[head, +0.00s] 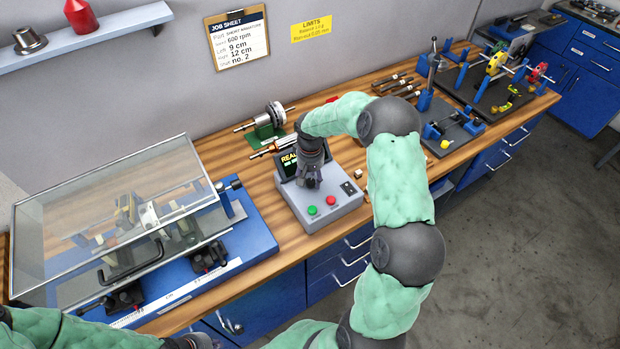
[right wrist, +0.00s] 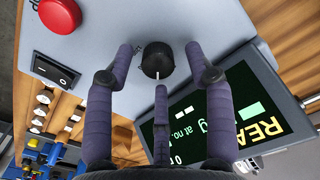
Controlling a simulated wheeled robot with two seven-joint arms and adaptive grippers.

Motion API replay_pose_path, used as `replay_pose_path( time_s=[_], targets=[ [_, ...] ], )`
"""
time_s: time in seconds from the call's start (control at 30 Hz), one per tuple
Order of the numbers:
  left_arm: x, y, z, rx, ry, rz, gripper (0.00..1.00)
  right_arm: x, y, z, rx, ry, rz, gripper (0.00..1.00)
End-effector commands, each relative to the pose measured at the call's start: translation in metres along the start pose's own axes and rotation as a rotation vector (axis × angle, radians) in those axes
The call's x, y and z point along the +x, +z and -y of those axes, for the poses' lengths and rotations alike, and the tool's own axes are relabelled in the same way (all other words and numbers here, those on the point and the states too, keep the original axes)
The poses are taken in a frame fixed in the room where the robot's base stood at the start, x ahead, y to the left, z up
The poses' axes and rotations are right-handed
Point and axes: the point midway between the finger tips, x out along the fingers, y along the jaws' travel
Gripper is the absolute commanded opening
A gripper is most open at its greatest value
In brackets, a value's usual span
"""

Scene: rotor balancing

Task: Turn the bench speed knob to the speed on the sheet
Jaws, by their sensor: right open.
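The speed knob (right wrist: 157,60) is a black round knob on the grey control box, seen in the right wrist view; in the head view my right gripper hides it. My right gripper (right wrist: 158,62) is open, its purple-grey fingers spread around the knob with visible gaps at both sides. In the head view my right gripper (head: 311,180) points down over the control box (head: 335,208). My left gripper (head: 195,341) is at the bottom edge, mostly cut off.
The box has a green button (head: 312,210), a red button (head: 331,200), a rocker switch (head: 348,188) and a display (right wrist: 220,120) partly hidden by my fingers. The balancing bench with clear cover (head: 110,215) stands left. A rotor on a green stand (head: 267,125) stands behind.

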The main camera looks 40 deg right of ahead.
Motion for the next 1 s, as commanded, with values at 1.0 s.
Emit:
replay_pose_path(
  time_s=[1.0],
  targets=[
    [0.000,0.000,0.000,0.000,0.000,0.000,0.00,-0.114,-0.002,0.001,0.000,-0.001,-0.005,0.54]
  ],
)
